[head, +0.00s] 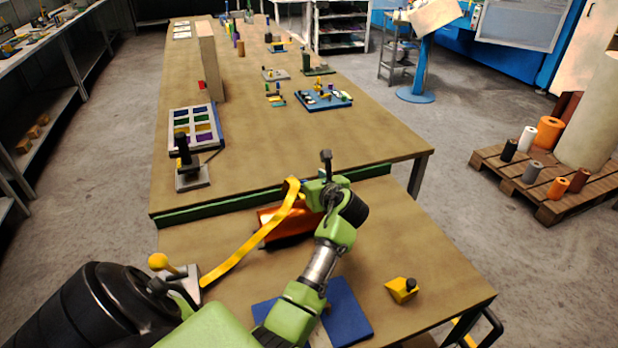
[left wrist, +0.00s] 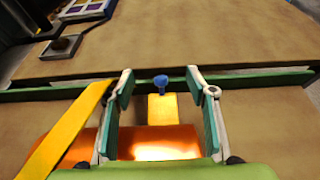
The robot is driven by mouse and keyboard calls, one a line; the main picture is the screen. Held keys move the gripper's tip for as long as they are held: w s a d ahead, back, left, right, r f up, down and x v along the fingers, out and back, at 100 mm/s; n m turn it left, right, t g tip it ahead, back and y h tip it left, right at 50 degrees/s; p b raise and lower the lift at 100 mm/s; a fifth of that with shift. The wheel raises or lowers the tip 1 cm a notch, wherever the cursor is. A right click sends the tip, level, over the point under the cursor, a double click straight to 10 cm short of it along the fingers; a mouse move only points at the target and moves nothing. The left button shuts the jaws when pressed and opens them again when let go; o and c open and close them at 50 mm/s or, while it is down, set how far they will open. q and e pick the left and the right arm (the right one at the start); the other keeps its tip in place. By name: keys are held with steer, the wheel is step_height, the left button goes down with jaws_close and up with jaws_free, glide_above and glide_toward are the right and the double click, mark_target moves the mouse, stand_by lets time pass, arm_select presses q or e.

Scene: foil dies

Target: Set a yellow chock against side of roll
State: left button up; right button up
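The orange roll (head: 282,222) lies on the near bench, partly hidden by my left arm; it also shows in the left wrist view (left wrist: 165,143). A yellow chock with a blue knob (left wrist: 162,109) shows at the roll's far side, between my left fingers; I cannot tell if it touches the roll. My left gripper (head: 327,165) is over the roll's far right end. In the left wrist view the fingers (left wrist: 162,100) stand apart, with gaps on both sides of the chock. My right gripper is not in view.
A yellow strap (head: 245,248) rises from a yellow-knobbed lever fixture (head: 178,275) past the roll's left. A blue mat (head: 348,312) lies in front. A green rail (head: 225,208) crosses the bench behind. The bench's right side is mostly clear.

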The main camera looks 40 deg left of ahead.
arm_select(q)
steer(key=shift+r+b, duration=0.45)
steer(key=shift+r, duration=0.15)
steer(key=v, duration=1.2)
steer(key=shift+s, duration=0.1)
